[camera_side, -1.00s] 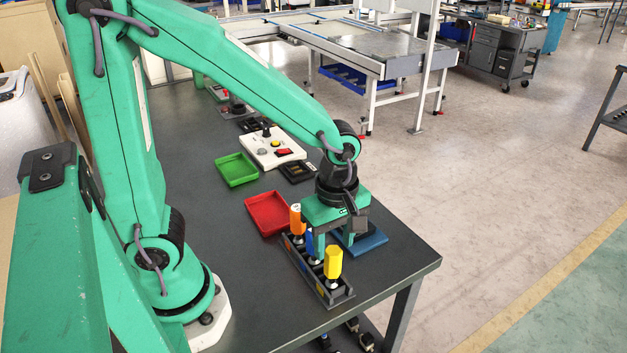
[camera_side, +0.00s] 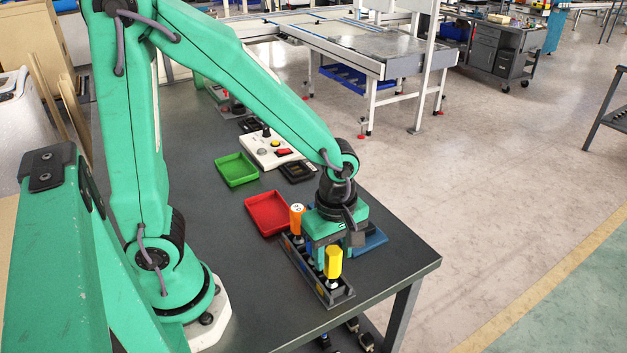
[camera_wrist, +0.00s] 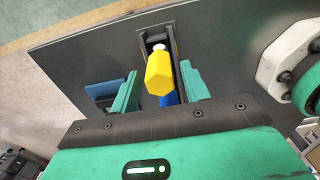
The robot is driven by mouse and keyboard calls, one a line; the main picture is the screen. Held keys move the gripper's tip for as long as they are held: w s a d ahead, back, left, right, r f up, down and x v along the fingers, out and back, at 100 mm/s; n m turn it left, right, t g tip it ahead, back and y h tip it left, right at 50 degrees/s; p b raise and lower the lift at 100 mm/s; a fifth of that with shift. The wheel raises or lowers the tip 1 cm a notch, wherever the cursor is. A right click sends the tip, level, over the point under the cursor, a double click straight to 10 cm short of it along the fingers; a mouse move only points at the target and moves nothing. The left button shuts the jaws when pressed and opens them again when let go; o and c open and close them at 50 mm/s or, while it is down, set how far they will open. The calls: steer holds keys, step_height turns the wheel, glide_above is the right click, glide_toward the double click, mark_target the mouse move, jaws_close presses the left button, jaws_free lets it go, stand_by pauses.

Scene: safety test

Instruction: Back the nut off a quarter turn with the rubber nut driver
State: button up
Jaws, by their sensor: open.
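A dark rack (camera_side: 336,299) near the table's front corner holds upright drivers in a row: orange (camera_side: 297,219), blue, and yellow (camera_side: 333,262). The blue handle is mostly hidden by my gripper. In the wrist view, my open fingers (camera_wrist: 160,76) stand either side of the row; the yellow handle (camera_wrist: 158,74) shows between them with the blue handle (camera_wrist: 169,98) partly behind it. I cannot tell whether either finger touches a handle. No nut can be made out.
A blue tray or block (camera_side: 375,240) lies right of the rack, close to my gripper. A red tray (camera_side: 267,213), a green tray (camera_side: 237,169) and a white control box (camera_side: 270,150) stand farther back. The table's edge (camera_side: 395,283) is close on the right.

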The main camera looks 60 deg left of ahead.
steer(key=shift+c, duration=0.3)
jaws_close()
steer(key=shift+r, duration=0.15)
steer(key=shift+r, duration=3.1)
steer(key=c, duration=0.6)
jaws_free()
jaws_close()
